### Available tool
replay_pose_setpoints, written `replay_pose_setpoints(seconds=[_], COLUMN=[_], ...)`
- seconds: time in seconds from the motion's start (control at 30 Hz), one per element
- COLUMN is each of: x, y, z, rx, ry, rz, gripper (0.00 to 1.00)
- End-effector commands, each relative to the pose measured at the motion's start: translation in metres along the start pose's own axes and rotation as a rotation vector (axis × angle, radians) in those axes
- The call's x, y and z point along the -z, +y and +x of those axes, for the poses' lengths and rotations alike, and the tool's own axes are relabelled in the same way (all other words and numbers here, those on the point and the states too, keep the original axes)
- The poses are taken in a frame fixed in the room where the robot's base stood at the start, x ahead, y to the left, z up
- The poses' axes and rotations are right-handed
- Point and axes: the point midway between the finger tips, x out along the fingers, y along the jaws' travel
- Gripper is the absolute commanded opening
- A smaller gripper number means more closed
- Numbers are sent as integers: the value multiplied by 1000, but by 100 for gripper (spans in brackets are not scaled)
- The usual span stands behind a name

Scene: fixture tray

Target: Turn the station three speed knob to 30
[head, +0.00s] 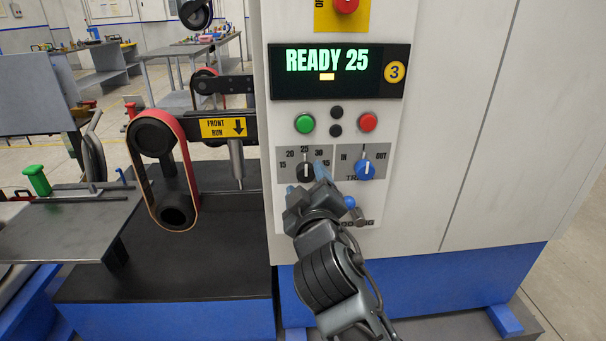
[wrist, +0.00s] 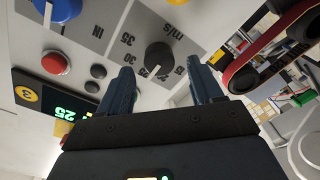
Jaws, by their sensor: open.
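The black speed knob (head: 305,172) sits on the grey dial plate of the station marked 3, with scale marks 15, 20, 25, 30 and 35 around it. Its white pointer line stands near 25. The display (head: 328,72) reads READY 25. In the wrist view the knob (wrist: 159,57) lies just beyond and between the fingertips. My gripper (head: 306,180) is open right in front of and slightly below the knob. Its two fingers also show in the wrist view (wrist: 160,80), apart and with nothing between them; I cannot tell whether either touches the knob.
A blue selector knob (head: 365,169) marked IN and OUT is close at the right. Green (head: 305,123) and red (head: 368,122) buttons sit above the dials. A red emergency button (head: 345,5) is at the top. A belt arm (head: 177,172) stands left of the cabinet.

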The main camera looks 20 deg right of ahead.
Motion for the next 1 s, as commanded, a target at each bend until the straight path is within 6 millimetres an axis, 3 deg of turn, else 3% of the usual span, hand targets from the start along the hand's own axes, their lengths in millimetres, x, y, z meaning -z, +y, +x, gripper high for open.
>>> replay_pose_setpoints(seconds=[0.2,0.57,1.0], x=[0,0,0], y=[1,0,0], z=[26,32,32], rx=[-1,1,1], ry=[0,0,0], rz=[0,0,1], gripper=[65,65,25])
